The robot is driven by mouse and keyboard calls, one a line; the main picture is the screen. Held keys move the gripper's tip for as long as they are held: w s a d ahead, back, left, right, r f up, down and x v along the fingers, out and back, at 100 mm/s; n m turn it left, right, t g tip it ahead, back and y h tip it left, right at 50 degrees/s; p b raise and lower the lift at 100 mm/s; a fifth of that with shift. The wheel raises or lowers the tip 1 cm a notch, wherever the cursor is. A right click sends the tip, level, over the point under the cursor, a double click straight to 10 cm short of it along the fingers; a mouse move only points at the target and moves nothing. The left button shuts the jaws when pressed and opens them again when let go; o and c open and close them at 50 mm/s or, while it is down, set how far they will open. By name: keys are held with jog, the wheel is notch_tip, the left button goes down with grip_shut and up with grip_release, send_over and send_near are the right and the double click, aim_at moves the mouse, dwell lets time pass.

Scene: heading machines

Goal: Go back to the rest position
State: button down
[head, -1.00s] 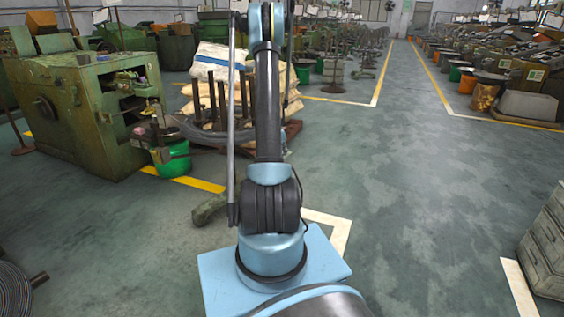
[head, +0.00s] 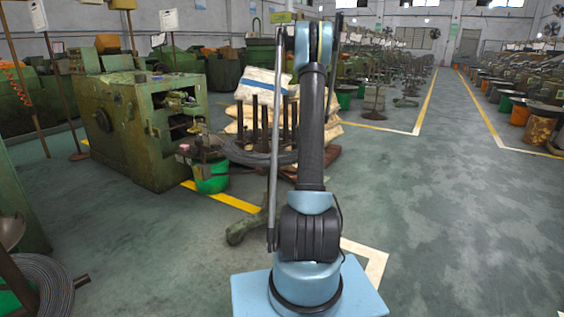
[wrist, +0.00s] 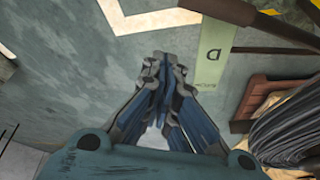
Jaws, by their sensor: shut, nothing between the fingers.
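My gripper (wrist: 160,62) shows in the wrist view with its fingers together and nothing between them. It hangs over the green-grey floor. In the head view my arm stands nearly upright in the middle of the picture, and the gripper itself does not show there.
A green machine (head: 150,135) stands at the left, with a green bucket (head: 211,178) beside it. Stacked white sacks (head: 262,85) and a wire coil (head: 260,156) with upright rods are behind my arm. The wire coil (wrist: 290,130) shows right of my gripper. The right aisle is open floor.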

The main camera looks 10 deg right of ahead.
jog(key=s+a+r+n+y, duration=0.1)
jog(key=s+a+r+n, duration=0.2)
jog(key=s+a+r, duration=0.6)
jog(key=s+a+r+n+y, duration=0.1)
jog(key=s+a+r+n, duration=0.3)
jog(key=s+a+r, duration=0.6)
jog(key=s+a+f+n, duration=0.2)
jog(key=s, duration=0.6)
jog(key=s+a+f+n+y, duration=0.1)
jog(key=s+a+f+n, duration=0.1)
jog(key=s, duration=0.7)
jog(key=s+a+f+n+y, duration=0.1)
jog(key=s+a+f+n, duration=0.2)
jog(key=s, duration=0.6)
jog(key=shift+s+a+t, duration=0.2)
jog(key=shift+a+t, duration=0.1)
jog(key=shift+a, duration=0.1)
